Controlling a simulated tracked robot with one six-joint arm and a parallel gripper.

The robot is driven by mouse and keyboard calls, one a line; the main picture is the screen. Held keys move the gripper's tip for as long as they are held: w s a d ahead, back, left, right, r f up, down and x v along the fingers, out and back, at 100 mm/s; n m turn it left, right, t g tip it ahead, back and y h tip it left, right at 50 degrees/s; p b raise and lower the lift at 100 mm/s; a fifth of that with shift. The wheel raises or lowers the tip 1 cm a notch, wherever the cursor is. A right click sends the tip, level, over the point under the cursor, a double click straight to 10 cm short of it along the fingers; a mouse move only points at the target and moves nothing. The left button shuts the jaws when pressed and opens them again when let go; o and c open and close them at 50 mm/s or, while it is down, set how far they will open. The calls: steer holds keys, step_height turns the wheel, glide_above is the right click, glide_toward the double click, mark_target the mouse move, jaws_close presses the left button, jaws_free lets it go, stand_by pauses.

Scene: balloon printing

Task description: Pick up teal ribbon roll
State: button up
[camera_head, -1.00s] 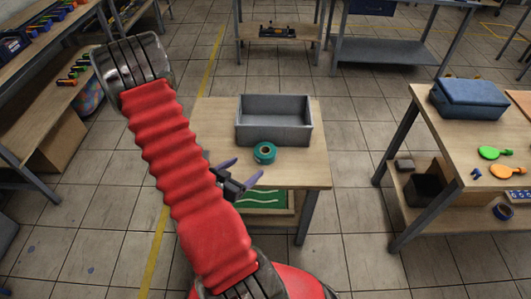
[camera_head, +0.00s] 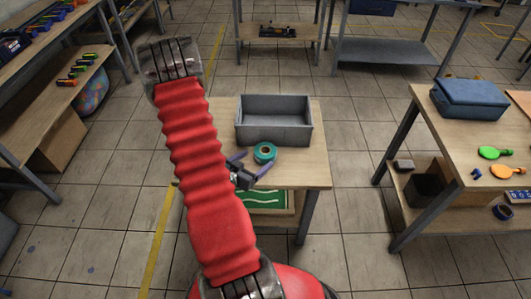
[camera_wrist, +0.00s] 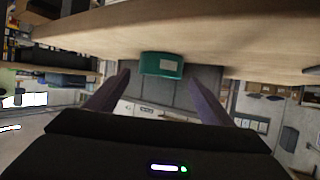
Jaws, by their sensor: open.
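The teal ribbon roll (camera_head: 265,152) lies flat on a small wooden table (camera_head: 305,172), in front of a grey bin. In the wrist view the roll (camera_wrist: 162,65) shows upside down on the tabletop, ahead of and between my two fingers. My gripper (camera_head: 254,166) is open, with one purple finger on each side near the roll. It also shows in the wrist view (camera_wrist: 160,92), with nothing between its fingers. I cannot tell whether a finger touches the roll. My red arm covers the left side of the table.
The open grey bin (camera_head: 273,122) stands right behind the roll. A green board (camera_head: 265,199) lies on the shelf under the tabletop. A side table at the right holds a blue case (camera_head: 469,98) and paddles. The tabletop right of the roll is clear.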

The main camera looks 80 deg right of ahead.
mark_target(260, 155)
steer(key=shift+s+d+f, duration=0.25)
steer(key=shift+d, duration=0.4)
steer(key=shift+x, duration=2.65)
steer(key=shift+w, duration=0.1)
steer(key=c, duration=1)
steer(key=shift+o, duration=0.2)
steer(key=shift+r, duration=0.1)
step_height(260, 155, up, 18)
